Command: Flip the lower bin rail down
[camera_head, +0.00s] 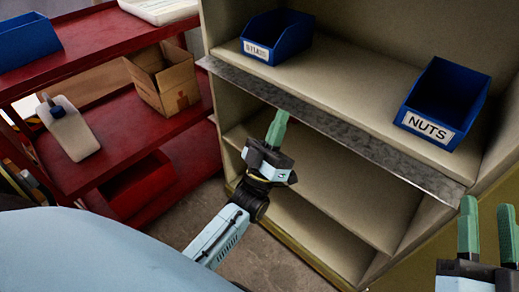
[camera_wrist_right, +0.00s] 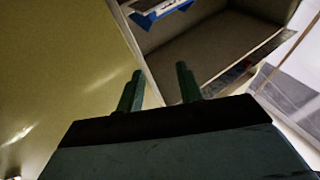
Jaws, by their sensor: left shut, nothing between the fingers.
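The lower bin rail (camera_head: 330,122) is a long grey metal strip along the front edge of the shelf with the blue bins. It slants from upper left to lower right. My left gripper (camera_head: 277,128) is shut and empty, with its green fingertips just below the rail's left half; I cannot tell whether they touch it. My right gripper (camera_head: 487,230) is open and empty at the lower right, below the rail's right end. In the right wrist view its two green fingers (camera_wrist_right: 160,88) stand apart in front of the cabinet's side and a shelf.
A blue bin labelled NUTS (camera_head: 443,103) and another blue bin (camera_head: 278,36) stand on the shelf above the rail. Lower cabinet shelves (camera_head: 330,195) are empty. A red cart (camera_head: 105,135) at left holds a cardboard box (camera_head: 163,78) and a white bottle (camera_head: 69,128).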

